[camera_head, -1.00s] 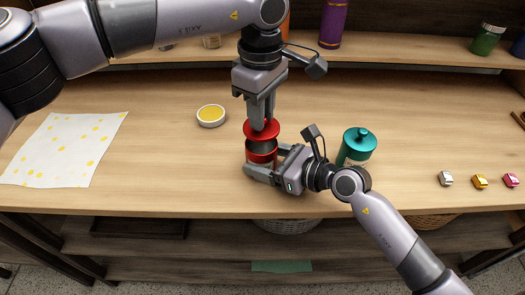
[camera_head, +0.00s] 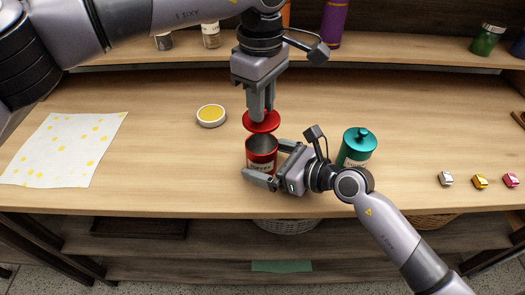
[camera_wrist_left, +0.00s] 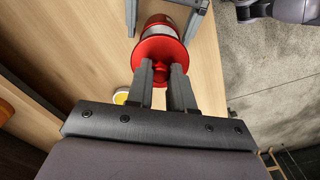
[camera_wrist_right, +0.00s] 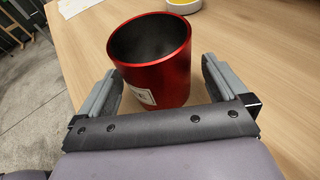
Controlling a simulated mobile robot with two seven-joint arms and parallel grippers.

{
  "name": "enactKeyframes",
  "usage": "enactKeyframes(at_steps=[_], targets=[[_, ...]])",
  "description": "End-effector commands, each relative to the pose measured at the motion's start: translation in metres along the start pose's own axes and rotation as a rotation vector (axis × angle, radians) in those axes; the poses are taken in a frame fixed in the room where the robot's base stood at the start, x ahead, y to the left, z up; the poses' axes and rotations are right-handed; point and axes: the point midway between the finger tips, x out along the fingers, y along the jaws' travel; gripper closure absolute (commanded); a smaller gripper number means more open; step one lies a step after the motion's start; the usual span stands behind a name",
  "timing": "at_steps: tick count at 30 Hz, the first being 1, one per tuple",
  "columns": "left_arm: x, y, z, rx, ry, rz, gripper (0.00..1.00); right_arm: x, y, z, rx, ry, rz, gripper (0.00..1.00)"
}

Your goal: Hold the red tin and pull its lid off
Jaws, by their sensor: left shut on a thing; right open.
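The red tin (camera_head: 262,158) stands upright and open-topped on the table; its dark inside shows in the right wrist view (camera_wrist_right: 160,75). Its red lid (camera_head: 261,121) is off and held above the tin's mouth. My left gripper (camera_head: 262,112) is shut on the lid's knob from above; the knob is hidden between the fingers. In the left wrist view the lid (camera_wrist_left: 150,50) lies at the fingertips. My right gripper (camera_head: 267,162) is open, with one finger on each side of the tin. The right wrist view shows gaps beside the tin.
A teal lidded tin (camera_head: 357,147) stands close to my right wrist. A small yellow-topped round dish (camera_head: 211,115) and a spotted cloth (camera_head: 64,148) lie to the left. Small clips (camera_head: 480,181) lie at the right. A shelf with jars runs behind.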

Motion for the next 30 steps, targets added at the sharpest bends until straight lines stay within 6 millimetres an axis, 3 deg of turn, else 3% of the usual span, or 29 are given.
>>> enactKeyframes(at_steps=[18, 30], targets=[[0.000, 0.000, 0.000, 0.000, 0.000, 0.000, 1.00, -0.101, 0.000, -0.001, -0.001, 0.003, -0.001, 0.00], [0.000, 0.000, 0.000, 0.000, 0.000, 0.000, 1.00, -0.116, 0.000, 0.000, -0.001, 0.000, 0.000, 0.00]])
